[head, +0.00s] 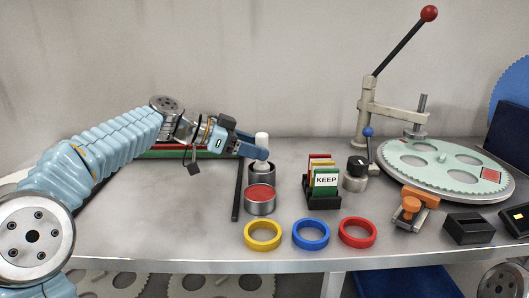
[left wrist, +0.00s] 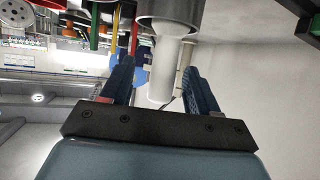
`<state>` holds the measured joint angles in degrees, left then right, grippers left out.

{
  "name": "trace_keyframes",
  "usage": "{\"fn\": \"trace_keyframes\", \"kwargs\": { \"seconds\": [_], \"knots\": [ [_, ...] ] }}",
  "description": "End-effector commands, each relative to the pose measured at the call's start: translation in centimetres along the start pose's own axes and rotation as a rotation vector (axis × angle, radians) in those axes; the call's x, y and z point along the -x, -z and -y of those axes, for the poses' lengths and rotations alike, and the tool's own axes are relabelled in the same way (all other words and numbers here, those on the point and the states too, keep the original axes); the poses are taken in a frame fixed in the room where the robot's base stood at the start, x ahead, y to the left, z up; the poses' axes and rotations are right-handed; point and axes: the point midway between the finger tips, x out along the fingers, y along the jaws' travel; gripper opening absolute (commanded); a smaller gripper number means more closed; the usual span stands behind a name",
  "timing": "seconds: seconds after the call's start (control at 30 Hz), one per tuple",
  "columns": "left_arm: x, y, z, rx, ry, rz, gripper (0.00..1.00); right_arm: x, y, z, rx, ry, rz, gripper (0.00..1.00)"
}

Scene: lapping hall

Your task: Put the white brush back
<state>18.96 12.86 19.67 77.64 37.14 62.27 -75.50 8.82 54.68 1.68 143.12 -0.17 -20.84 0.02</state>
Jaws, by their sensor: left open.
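The white brush (head: 262,140) stands upright with its lower end in a dark grey cup (head: 262,174) at the middle of the table. My left gripper (head: 258,152) reaches in from the left at the brush's upper part. In the left wrist view, the white brush (left wrist: 165,72) lies between the two blue fingers of my left gripper (left wrist: 160,82), with a gap on each side. The fingers are open. The rim of the cup (left wrist: 172,22) shows beyond the fingertips. The brush's lower end is hidden in the cup. My right gripper is not in view.
A tin with a red top (head: 260,196) stands just in front of the cup. A card rack marked KEEP (head: 323,201) is to the right. Yellow (head: 262,235), blue (head: 311,234) and red (head: 357,233) rings lie near the front edge. A lever press (head: 366,115) and toothed plate (head: 440,158) stand right.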

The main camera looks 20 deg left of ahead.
Motion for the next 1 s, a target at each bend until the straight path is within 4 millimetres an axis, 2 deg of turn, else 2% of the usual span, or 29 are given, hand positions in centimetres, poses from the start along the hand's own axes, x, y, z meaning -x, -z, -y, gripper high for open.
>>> {"fn": "trace_keyframes", "kwargs": {
  "seconds": [0.2,0.4,0.53,1.0],
  "knots": [
    [5.1,-0.1,0.1,0.0,0.005,0.0,0.6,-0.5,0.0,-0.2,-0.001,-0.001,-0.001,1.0],
    [7.9,0.0,0.1,0.001,0.002,0.0,0.6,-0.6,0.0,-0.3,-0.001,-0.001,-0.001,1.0],
    [8.4,0.0,0.0,0.0,0.001,0.0,0.6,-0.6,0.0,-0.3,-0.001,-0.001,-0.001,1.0],
    [8.4,0.0,0.0,-0.001,0.001,0.0,0.6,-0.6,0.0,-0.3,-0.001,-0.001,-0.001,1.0]
  ]
}}
